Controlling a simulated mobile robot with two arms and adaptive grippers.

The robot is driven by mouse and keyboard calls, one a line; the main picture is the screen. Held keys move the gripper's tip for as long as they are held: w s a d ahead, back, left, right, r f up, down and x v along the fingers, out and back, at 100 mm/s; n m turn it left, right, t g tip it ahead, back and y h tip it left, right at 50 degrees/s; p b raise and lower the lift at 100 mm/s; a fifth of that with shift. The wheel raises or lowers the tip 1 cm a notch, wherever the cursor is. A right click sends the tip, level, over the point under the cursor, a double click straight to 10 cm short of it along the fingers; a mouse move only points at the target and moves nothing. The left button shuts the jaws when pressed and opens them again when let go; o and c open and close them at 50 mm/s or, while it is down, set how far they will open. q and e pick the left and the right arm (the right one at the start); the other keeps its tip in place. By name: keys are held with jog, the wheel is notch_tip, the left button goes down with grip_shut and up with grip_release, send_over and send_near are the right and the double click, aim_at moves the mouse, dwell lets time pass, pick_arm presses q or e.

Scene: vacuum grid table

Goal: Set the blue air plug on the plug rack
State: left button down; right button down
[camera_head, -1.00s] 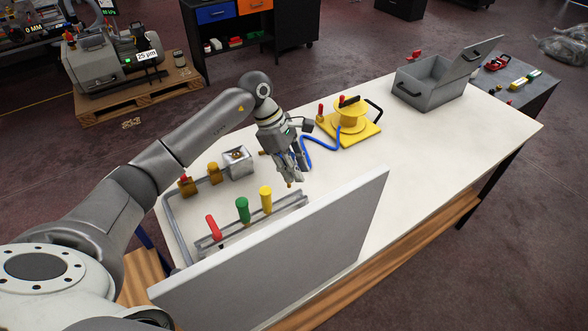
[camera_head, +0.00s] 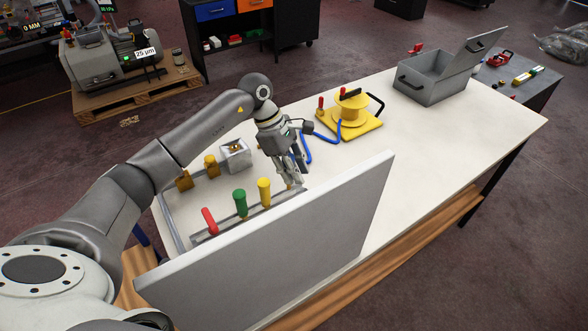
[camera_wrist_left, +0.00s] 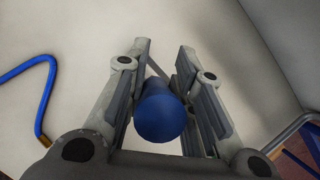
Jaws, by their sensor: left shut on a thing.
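My left gripper (camera_head: 293,178) is shut on the blue air plug. In the left wrist view the plug's round blue end (camera_wrist_left: 160,113) shows between the two fingers. In the head view the fingers point down near the right end of the plug rack (camera_head: 205,238), just behind the white panel. The rack carries a red plug (camera_head: 209,221), a green plug (camera_head: 240,204) and a yellow plug (camera_head: 264,191). The held plug's lower end is hidden, so I cannot tell whether it touches the rack. My right gripper is not in view.
The upright white panel (camera_head: 275,250) stands in front of the rack. A blue hose (camera_head: 306,150) runs beside my gripper to a yellow reel (camera_head: 350,112). Brass fittings and a metal box (camera_head: 235,158) stand behind the rack.

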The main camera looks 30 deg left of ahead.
pick_arm(q)
jog(key=shift+f+b, duration=0.2)
jog(key=shift+b, duration=0.2)
jog(key=shift+b, duration=0.35)
dwell(0.8)
jog(key=shift+f+b, duration=1.25)
jog(key=shift+f, duration=0.1)
jog(key=shift+s+a+f+b, duration=0.1)
jog(key=shift+s+f+b, duration=0.25)
jog(key=shift+f+b, duration=0.35)
jog(key=shift+r, duration=0.1)
jog(key=c, duration=1.2)
grip_release()
jog(key=shift+o, duration=0.2)
jog(key=shift+r, duration=0.1)
jog(key=v, duration=0.8)
